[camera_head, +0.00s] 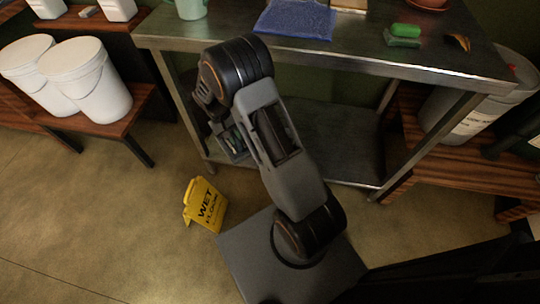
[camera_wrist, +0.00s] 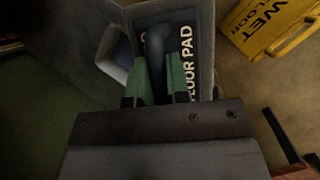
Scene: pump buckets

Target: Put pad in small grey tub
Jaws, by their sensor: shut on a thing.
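The pad (camera_wrist: 190,68) is a dark panel with white "FLOOR PAD" lettering and a raised dark handle in the wrist view. My gripper (camera_wrist: 159,84) has its green-faced fingers on either side of that handle and is shut on it. The small grey tub (camera_wrist: 206,22) shows its walls around the pad, which is inside its outline. Whether the pad touches the tub's bottom is hidden. In the head view, a grey tub (camera_head: 232,153) shows partly behind my arm, low by the steel table; my gripper is mostly hidden there.
A yellow wet-floor sign (camera_head: 205,204) stands on the floor, also at the upper right of the wrist view (camera_wrist: 265,25). The steel table (camera_head: 350,62) holds a blue cloth (camera_head: 295,18) and green sponge (camera_head: 406,31). White buckets (camera_head: 88,80) stand left on a wooden bench.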

